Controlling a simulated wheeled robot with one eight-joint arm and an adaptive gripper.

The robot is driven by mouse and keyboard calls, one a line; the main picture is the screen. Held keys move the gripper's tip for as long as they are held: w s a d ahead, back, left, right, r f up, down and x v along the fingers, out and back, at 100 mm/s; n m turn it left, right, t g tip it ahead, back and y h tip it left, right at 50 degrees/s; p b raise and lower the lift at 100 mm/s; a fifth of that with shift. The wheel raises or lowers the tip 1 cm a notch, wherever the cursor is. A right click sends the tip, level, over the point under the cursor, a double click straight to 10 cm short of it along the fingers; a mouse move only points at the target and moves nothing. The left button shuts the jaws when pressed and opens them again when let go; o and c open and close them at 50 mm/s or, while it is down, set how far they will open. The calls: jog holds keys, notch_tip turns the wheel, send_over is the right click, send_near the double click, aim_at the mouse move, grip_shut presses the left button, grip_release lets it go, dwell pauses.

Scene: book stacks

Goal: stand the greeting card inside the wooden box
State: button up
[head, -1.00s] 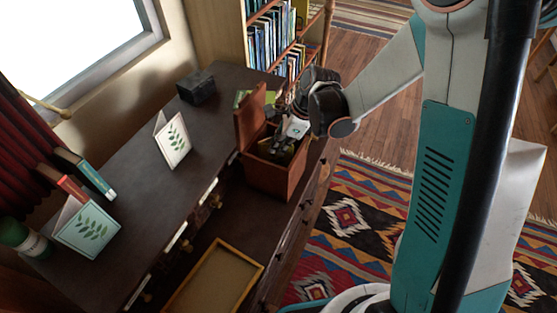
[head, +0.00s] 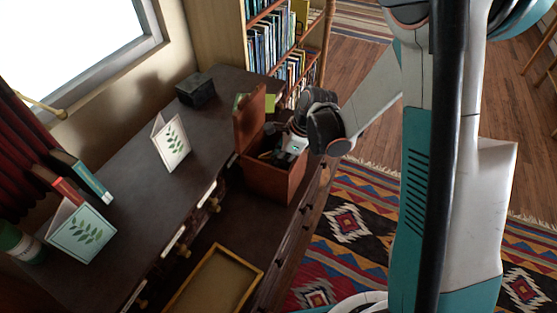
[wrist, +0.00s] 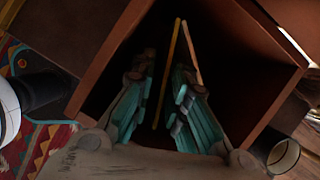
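The wooden box (head: 272,182) is reddish brown, with its lid (head: 249,122) raised, at the right end of the dark desk. My gripper (head: 287,150) reaches down into it. In the wrist view, my gripper (wrist: 165,75) has its two teal-padded fingers apart inside the box. A folded greeting card (wrist: 173,60) shows there edge-on as two thin tan lines meeting in a peak. One leg runs between the fingers with gaps beside it; the other passes behind the right finger. Its lower edges are hidden in shadow, so floor contact cannot be told.
A white leaf card (head: 171,143) and a pale green leaf card (head: 82,234) stand on the desk (head: 135,185). A black box (head: 196,90), books (head: 80,176) and a green bottle (head: 22,243) are also there. A tan tray (head: 215,280) lies lower in front.

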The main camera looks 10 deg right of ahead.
dwell(0.3)
jog(key=p+v, duration=0.4)
jog(key=v, duration=0.9)
jog(key=s+d+r+n+t+h, duration=0.2)
jog(key=s+d+r+n+t, duration=0.1)
jog(key=s+r+n, duration=0.4)
jog(key=s+d+r+n+t+h, duration=0.2)
jog(key=s+r+n, duration=0.6)
jog(key=n, duration=0.5)
jog(key=shift+s+d+r+t, duration=0.2)
jog(key=shift+s+d+t, duration=0.5)
jog(key=shift+s, duration=0.4)
